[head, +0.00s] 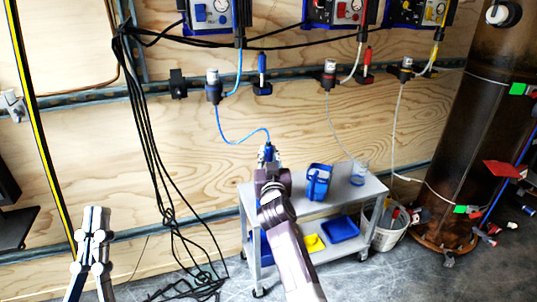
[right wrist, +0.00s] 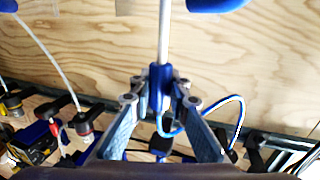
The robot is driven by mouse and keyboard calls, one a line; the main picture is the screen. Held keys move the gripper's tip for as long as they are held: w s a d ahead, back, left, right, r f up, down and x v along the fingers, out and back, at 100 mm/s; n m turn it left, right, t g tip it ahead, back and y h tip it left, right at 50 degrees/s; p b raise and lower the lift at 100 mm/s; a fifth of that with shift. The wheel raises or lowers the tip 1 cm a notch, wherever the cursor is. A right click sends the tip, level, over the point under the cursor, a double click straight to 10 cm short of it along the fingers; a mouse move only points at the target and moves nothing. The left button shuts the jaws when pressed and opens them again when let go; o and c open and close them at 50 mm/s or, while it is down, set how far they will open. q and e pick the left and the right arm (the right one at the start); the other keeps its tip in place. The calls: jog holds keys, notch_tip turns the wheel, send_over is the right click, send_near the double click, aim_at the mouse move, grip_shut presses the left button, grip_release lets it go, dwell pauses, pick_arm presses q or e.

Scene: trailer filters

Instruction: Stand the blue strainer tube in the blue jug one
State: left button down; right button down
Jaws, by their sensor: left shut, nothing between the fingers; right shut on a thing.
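My right gripper (head: 268,153) is shut on the blue strainer tube (head: 268,152), left of and above the cart. In the right wrist view the tube's blue body (right wrist: 160,78) sits between the fingers (right wrist: 160,98), with a pale rod running up out of frame. A blue hose (head: 241,138) runs from the tube up the wall. The blue jug (head: 318,183) stands on the cart top, right of my right gripper and apart from the tube. My left gripper (head: 95,220) is shut and empty at the lower left, far from the jug.
The grey cart (head: 345,195) also bears a clear beaker (head: 360,172) with a thin tube. A yellow item (head: 314,243) and a blue bin (head: 340,228) are on its lower shelf. A white bucket (head: 387,235) stands right of it. Black cables (head: 150,140) hang at left.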

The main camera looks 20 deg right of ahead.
pick_arm(q)
jog(key=shift+s+r, duration=0.25)
jog(key=shift+s, duration=0.05)
jog(key=shift+t, duration=0.3)
pick_arm(e)
jog(key=c, duration=1.8)
grip_release()
jog(key=shift+o, duration=0.2)
jog(key=shift+f, duration=0.1)
notch_tip(320, 180, up, 10)
jog(key=shift+r, duration=0.1)
